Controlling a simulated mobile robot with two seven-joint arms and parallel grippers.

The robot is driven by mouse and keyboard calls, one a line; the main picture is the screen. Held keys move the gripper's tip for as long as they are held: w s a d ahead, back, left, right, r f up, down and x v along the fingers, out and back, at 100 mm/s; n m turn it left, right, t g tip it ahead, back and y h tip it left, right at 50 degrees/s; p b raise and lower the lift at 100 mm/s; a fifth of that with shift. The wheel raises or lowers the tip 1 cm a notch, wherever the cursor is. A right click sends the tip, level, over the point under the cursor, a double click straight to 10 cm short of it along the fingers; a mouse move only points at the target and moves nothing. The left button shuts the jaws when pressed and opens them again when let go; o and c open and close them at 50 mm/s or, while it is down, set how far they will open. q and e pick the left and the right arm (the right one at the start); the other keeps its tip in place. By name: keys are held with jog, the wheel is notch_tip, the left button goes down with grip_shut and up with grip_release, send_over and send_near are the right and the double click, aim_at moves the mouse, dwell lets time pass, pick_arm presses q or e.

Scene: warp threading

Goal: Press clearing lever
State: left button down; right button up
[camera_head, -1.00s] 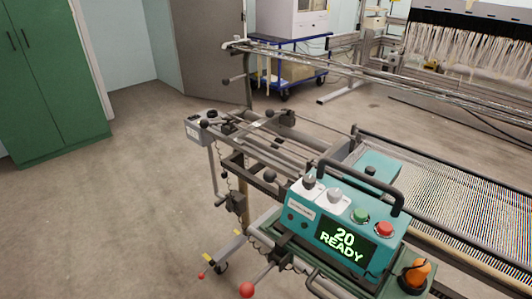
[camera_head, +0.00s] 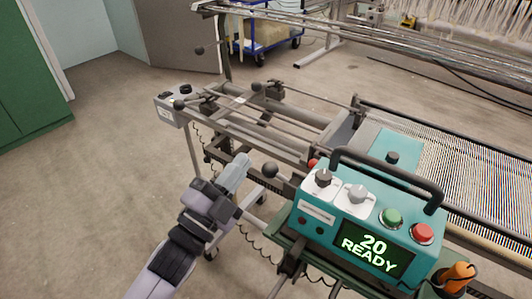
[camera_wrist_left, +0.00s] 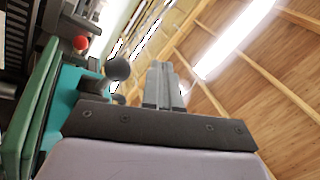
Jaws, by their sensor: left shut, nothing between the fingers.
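My left gripper (camera_head: 241,163) is in the head view, shut and empty, its fingers pointing up and to the right. A lever with a black ball knob (camera_head: 270,170) is just right of the fingertips, with a small gap in the picture. In the left wrist view the shut fingers (camera_wrist_left: 163,88) stand upright, with a black ball knob (camera_wrist_left: 117,69) to their left. A red ball knob (camera_head: 312,163) shows behind the control box; a red ball also shows in the wrist view (camera_wrist_left: 80,44). No label tells which lever is the clearing lever. My right gripper is out of view.
The teal control box (camera_head: 350,222) has knobs, green and red buttons and a screen reading "20 READY". Warp threads (camera_head: 470,155) stretch to the right. The machine's frame carries more black ball knobs (camera_head: 257,87). Open floor (camera_head: 90,190) lies to the left.

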pick_arm(q)
jog(key=s+d+r+m+g+h+b, duration=0.1)
jog(key=s+d+r+m+g+h, duration=0.1)
jog(key=d+r+m+g+h, duration=0.65)
jog(key=s+r+m+g+h+b, duration=0.15)
jog(key=r+m+h, duration=0.35)
jog(key=m, duration=0.8)
jog(key=s+d+m+g+y+b, duration=0.1)
jog(key=s+d+m+g+y, duration=0.55)
jog(key=m, duration=0.85)
jog(key=s+d+m+g+y+b, duration=0.2)
jog(key=s+m+g+y, duration=0.3)
jog(key=m+g, duration=0.8)
jog(key=w+a+r+m+t+y+b, duration=0.1)
jog(key=w+a+m+t+y+b, duration=0.1)
jog(key=w+a+m+t+y, duration=0.8)
jog(key=m+t+y, duration=0.1)
jog(key=t+y, duration=0.1)
jog(key=t, duration=0.3)
jog(key=shift+a+r+b, duration=0.3)
jog(key=shift+a+r, duration=0.1)
